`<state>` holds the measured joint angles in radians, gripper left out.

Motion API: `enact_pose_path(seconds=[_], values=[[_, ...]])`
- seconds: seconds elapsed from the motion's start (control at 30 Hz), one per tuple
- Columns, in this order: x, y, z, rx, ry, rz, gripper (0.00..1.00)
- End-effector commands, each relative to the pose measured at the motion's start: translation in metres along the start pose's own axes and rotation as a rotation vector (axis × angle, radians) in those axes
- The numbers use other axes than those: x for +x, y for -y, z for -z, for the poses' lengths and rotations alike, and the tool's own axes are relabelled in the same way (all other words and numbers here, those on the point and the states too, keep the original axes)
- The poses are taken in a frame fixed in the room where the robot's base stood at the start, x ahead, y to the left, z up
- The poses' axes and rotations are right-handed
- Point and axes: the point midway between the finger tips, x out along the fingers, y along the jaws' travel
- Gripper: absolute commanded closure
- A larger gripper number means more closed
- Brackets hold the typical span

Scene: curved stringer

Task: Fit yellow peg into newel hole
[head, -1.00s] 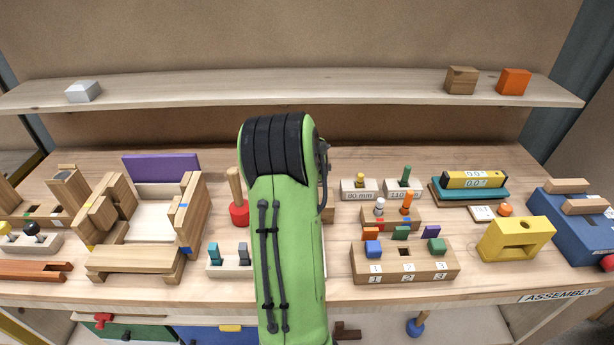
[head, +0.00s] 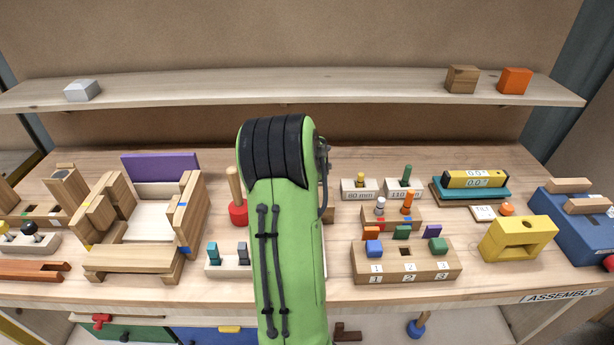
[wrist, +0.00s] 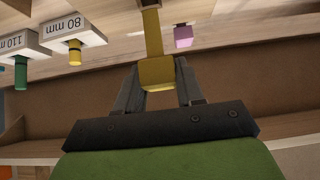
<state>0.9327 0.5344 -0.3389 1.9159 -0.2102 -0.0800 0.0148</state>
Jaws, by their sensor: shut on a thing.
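My gripper (wrist: 157,85) is shut on a yellow peg (wrist: 156,74) in the wrist view. The peg's square end sits between the fingers, and a narrower yellow length runs from it to the top edge of the view. In the head view my arm hides the gripper and the held peg. I cannot make out the newel or its hole in either view. A small yellow peg (head: 360,180) stands in the block marked 80 mm (head: 360,194); it also shows in the wrist view (wrist: 75,52).
A block marked 110 mm (head: 402,194) with a green peg stands beside the 80 mm block. A numbered wooden block (head: 405,267) and a yellow block (head: 518,239) lie to the right. A pink peg (wrist: 183,36) is close to the held peg. A shelf (head: 300,92) spans the back.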

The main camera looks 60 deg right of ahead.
Motion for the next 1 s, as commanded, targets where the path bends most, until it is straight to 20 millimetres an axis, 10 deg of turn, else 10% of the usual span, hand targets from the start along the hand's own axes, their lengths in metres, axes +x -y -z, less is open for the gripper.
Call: enact_pose_path(seconds=[1.0], values=[[0.013, 0.000, -0.013, 0.000, -0.001, 0.000, 0.91]])
